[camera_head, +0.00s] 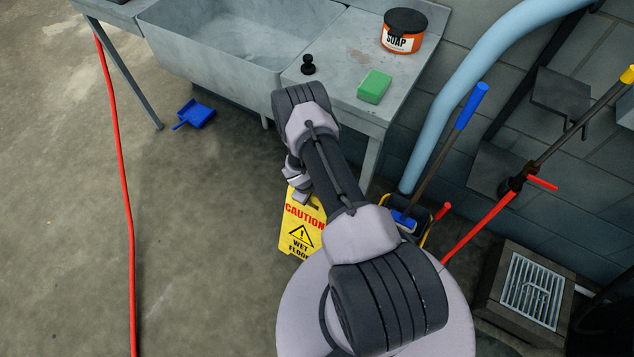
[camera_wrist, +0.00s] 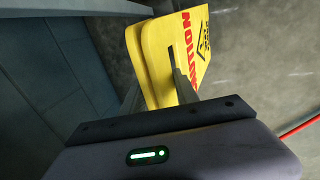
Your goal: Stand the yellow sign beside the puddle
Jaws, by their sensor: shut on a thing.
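The yellow caution sign (camera_head: 301,230) shows below my arm in the head view, its printed face towards the camera. It reads "CAUTION WET FLOOR". In the wrist view the sign (camera_wrist: 195,45) is between and beyond my fingers, with two folded panels close together. My gripper (camera_wrist: 158,85) is shut on the sign near its slotted top edge. In the head view my gripper (camera_head: 301,196) is partly hidden by my arm. I cannot tell whether the sign's lower edge touches the floor. No puddle can be made out.
A sink counter (camera_head: 345,60) with a soap tub (camera_head: 402,36) and green sponge (camera_head: 374,87) stands behind. A blue dustpan (camera_head: 195,115) lies on the floor. A red hose (camera_head: 121,170) runs down the left. A floor drain (camera_head: 531,290) is at right. Open floor lies left of the sign.

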